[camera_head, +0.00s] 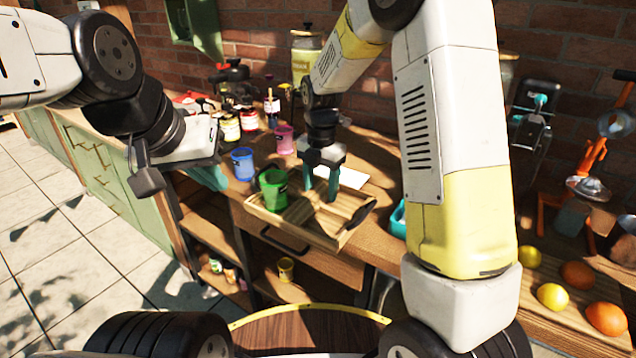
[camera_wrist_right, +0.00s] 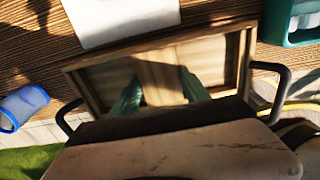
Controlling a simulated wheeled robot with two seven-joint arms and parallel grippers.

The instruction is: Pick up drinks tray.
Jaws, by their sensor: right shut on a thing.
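The drinks tray (camera_head: 338,236) is a shallow wooden tray with dark handles, at the counter's front edge. It also shows in the right wrist view (camera_wrist_right: 228,26). A green cup (camera_head: 273,190) stands upright at its left end. My right gripper (camera_head: 321,186) points down into the tray, its teal fingers on either side of a pale wooden strip in the tray's middle. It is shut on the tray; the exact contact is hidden. My left gripper (camera_head: 209,178) hangs left of the tray, apart from it. Its fingers are mostly hidden by its own body.
A teal container (camera_head: 398,219) is close on the right. Jars line the wall. Fruit lies far right.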

